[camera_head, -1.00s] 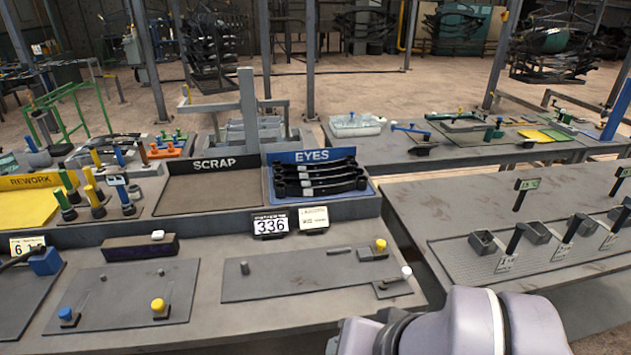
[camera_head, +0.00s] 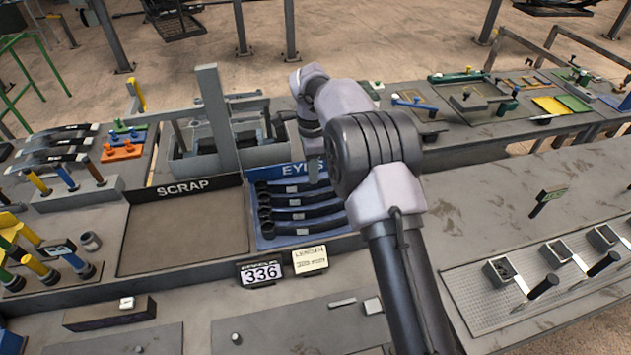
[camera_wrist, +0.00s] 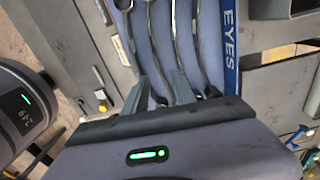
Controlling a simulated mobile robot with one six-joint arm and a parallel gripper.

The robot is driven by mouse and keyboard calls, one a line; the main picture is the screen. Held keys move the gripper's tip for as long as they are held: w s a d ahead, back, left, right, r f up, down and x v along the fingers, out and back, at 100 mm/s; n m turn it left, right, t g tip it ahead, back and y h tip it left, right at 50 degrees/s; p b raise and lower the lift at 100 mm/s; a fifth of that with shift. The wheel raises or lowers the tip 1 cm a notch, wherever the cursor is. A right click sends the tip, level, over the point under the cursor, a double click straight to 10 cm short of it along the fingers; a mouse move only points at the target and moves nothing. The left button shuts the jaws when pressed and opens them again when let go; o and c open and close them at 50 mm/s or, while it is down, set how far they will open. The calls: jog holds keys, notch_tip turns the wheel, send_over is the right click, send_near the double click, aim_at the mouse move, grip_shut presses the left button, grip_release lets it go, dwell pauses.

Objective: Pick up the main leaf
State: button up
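Several dark curved leaves with eye ends lie side by side in the blue EYES rack (camera_head: 259,241); one leaf (camera_head: 305,213) shows clearly in the head view. I cannot tell which is the main leaf. In the wrist view, leaves run away from my gripper, one of them (camera_wrist: 153,45) ahead of the gap between the fingers. My gripper (camera_wrist: 158,84) has its two fingers spread apart, with nothing seen held. It hangs over the far right part of the rack. My arm hides the right ends of the leaves in the head view.
The SCRAP bay (camera_head: 185,232) left of the rack is empty. A grey open bin (camera_head: 205,160) with an upright post stands behind. A 336 sign (camera_head: 261,273) and a small card (camera_head: 310,260) stand in front. Coloured posts crowd the left.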

aim_at(311, 210)
jog(key=f, duration=0.7)
jog(key=s+f+b, duration=0.1)
jog(key=f, duration=0.3)
jog(key=shift+s+f, duration=0.1)
jog(key=shift+f, duration=0.1)
notch_tip(311, 210, down, 5)
jog(key=shift+a+f, duration=0.1)
jog(key=shift+a, duration=0.05)
grip_shut()
dwell(0.6)
